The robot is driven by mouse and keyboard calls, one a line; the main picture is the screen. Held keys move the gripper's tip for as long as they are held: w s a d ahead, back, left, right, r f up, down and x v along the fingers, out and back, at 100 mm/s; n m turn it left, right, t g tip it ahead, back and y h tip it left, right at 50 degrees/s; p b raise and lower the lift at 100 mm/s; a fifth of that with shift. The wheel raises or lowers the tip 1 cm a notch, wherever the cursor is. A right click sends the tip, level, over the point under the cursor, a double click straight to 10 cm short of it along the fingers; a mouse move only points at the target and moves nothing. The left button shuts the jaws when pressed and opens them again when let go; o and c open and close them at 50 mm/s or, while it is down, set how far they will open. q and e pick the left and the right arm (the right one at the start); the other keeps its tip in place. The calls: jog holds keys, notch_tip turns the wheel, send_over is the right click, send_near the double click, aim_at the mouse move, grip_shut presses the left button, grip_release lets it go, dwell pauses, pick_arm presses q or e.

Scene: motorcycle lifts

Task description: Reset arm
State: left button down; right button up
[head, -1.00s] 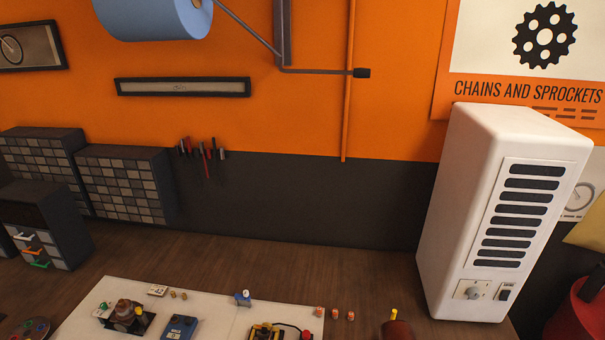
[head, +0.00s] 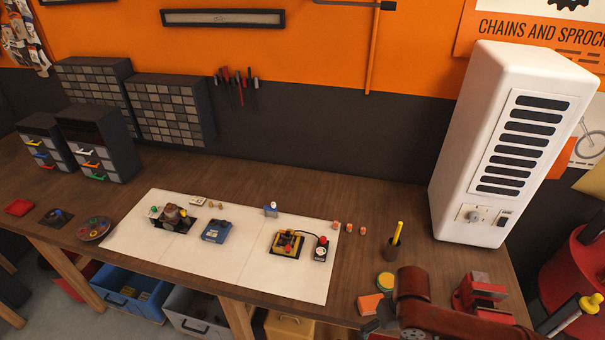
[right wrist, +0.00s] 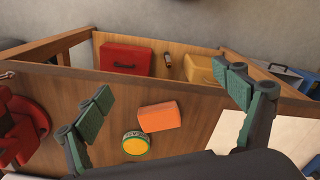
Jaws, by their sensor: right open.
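My right gripper (right wrist: 168,90) is open and empty in the right wrist view, with its two dark green fingers spread wide. Between and beyond them are an orange block (right wrist: 160,116) and a round green and yellow tin (right wrist: 136,143) on the wooden bench. In the head view, my reddish-brown right arm is at the bottom right, above the bench's front edge. The gripper there is mostly hidden or cut off by the frame. The orange block (head: 371,304) and tin (head: 386,281) are just left of the arm. My left gripper is in neither current view.
A red vise (head: 481,294) stands right of my arm, and a cup with a yellow item (head: 393,246) behind it. A white cabinet (head: 455,190) stands at the back right. A white mat (head: 235,268) bears several small devices. Bins (head: 130,292) sit below the bench.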

jog(key=a+f+n+t+y, duration=0.1)
jog(key=a+f+t+y, duration=0.2)
jog(key=a+f, duration=0.3)
jog(key=s+d+f+m+h, duration=0.2)
jog(key=s+d+f, duration=0.2)
jog(key=s+d, duration=0.4)
jog(key=s+d+f+m+h, duration=0.15)
jog(key=s+d+f, duration=0.35)
jog(key=d, duration=0.5)
notch_tip(320, 180, down, 35)
jog(key=s+a+n+b, duration=0.1)
jog(key=s+b, duration=0.1)
jog(key=b, duration=0.3)
pick_arm(q)
notch_tip(320, 180, down, 10)
jog(key=s+b, duration=0.1)
jog(key=b, duration=0.3)
jog(key=shift+s+b, duration=0.3)
jog(key=shift+b, duration=0.1)
pick_arm(e)
jog(key=s+f+g, duration=0.2)
jog(key=s+f, duration=1.6)
jog(key=f, duration=0.3)
jog(key=shift+s+a+f+n, duration=0.15)
jog(key=shift+s+f+n, duration=0.15)
jog(key=shift+s+n, duration=0.15)
